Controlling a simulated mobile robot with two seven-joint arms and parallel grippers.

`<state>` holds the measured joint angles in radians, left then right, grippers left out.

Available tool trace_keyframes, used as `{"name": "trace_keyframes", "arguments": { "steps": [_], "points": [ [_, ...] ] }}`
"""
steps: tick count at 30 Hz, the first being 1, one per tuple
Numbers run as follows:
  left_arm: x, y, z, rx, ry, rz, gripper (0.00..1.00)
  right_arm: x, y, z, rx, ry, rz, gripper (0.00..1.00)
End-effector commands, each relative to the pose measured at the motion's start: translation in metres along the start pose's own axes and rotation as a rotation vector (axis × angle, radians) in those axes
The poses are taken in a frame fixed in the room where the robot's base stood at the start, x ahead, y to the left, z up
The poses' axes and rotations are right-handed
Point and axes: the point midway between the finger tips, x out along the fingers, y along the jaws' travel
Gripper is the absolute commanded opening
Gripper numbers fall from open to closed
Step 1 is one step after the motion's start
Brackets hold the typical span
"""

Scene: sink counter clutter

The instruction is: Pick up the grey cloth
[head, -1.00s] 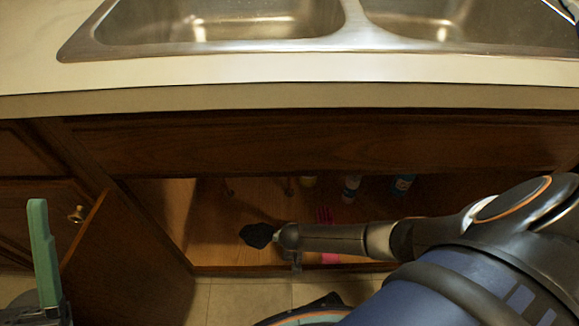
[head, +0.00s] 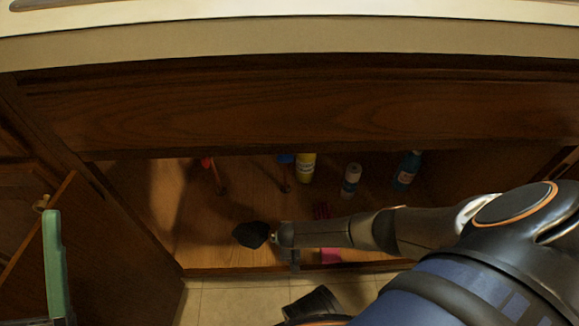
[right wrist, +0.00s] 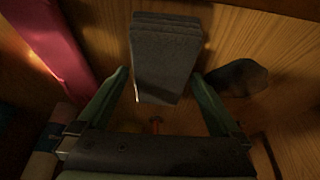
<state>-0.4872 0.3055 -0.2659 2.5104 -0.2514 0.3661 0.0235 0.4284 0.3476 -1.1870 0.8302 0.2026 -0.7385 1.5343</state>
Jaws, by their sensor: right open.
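The grey cloth (right wrist: 166,55) is a thick, folded grey block in the right wrist view, above the wooden cabinet floor. My right gripper (right wrist: 160,74) is open, with one green fingertip to each side of the cloth's nearer part. Gaps show between the fingers and the cloth, so it is not gripped. In the head view my right arm reaches into the cabinet and its jaws are hidden; a small grey piece (head: 295,262) below the wrist may be the cloth. My left gripper (head: 53,262) shows as one upright green finger at the left edge; its opening cannot be judged.
A yellow bottle (head: 306,168), a white bottle (head: 350,181) and a teal bottle (head: 407,171) stand farther back. The counter edge (head: 290,45) overhangs the cabinet.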

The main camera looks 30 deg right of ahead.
Motion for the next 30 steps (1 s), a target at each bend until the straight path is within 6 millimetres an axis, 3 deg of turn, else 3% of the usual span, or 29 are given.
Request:
{"name": "trace_keyframes", "arguments": {
  "steps": [8,26,30],
  "points": [
    [-0.0001,0.0001,0.0004,-0.005,-0.001,-0.006,0.59,0.0007,-0.0003,-0.0006,0.000,0.000,0.000,0.99],
    [-0.0009,-0.0006,0.0011,0.000,-0.003,-0.002,0.59,0.0006,-0.0003,-0.0003,0.000,0.000,0.000,0.31],
    [-0.0009,-0.0006,0.0011,0.001,-0.003,-0.002,0.59,0.0006,-0.0004,-0.0004,0.000,0.000,-0.001,0.29]
  ]
}}
